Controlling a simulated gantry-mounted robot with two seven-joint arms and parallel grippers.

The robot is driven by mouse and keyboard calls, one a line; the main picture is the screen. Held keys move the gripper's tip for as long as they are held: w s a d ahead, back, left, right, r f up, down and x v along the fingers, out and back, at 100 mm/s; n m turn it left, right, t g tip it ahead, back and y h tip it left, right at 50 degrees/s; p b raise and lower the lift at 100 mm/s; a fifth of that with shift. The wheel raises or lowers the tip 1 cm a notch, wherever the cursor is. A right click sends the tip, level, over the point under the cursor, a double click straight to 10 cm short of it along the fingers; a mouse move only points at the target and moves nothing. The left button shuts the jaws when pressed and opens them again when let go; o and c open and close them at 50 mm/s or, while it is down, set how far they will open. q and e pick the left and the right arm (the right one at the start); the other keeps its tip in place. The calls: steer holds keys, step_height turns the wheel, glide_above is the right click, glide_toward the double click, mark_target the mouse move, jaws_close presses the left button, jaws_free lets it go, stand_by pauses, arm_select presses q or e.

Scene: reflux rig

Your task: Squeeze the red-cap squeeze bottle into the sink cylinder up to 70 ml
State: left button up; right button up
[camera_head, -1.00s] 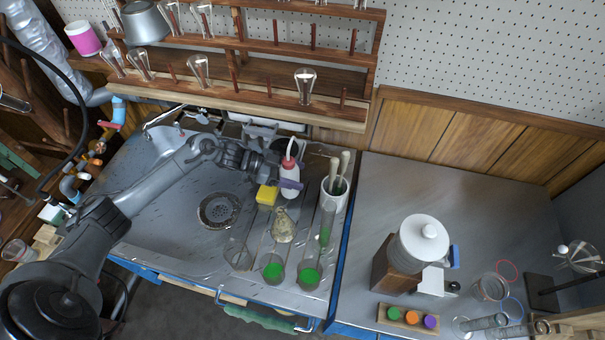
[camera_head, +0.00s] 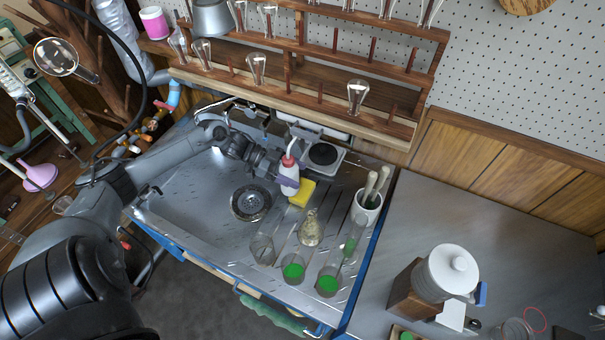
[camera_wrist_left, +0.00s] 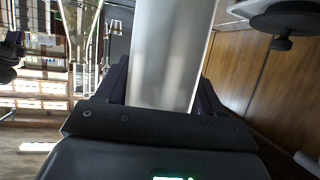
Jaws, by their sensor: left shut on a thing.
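The red-cap squeeze bottle (camera_head: 289,174) is white with a red cap and a pale nozzle; it looks upright. My left gripper (camera_head: 284,180) is shut on it above the sink's back right part, beside the yellow sponge. The bottle's pale body (camera_wrist_left: 168,50) fills the middle of the left wrist view, between the fingers. Clear vessels stand at the sink's front right: one without visible green (camera_head: 262,248), one with green at its base (camera_head: 293,270), and another with green (camera_head: 328,283). I cannot tell which is the sink cylinder or read any marks. My right gripper is not in view.
A yellow sponge (camera_head: 303,193), a tan flask-like object (camera_head: 311,230), a tall clear vessel (camera_head: 353,238) and a white cup with pestles (camera_head: 367,205) crowd the right side. A dark-topped square device (camera_head: 323,157) sits behind. The sink around the drain (camera_head: 250,202) is clear.

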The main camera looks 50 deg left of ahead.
mark_target(282, 170)
arm_select(q)
steer(key=shift+s+a, duration=0.5)
steer(key=shift+a, duration=0.2)
steer(key=shift+s+a, duration=0.45)
steer(key=shift+a, duration=0.2)
steer(key=shift+s+r, duration=0.1)
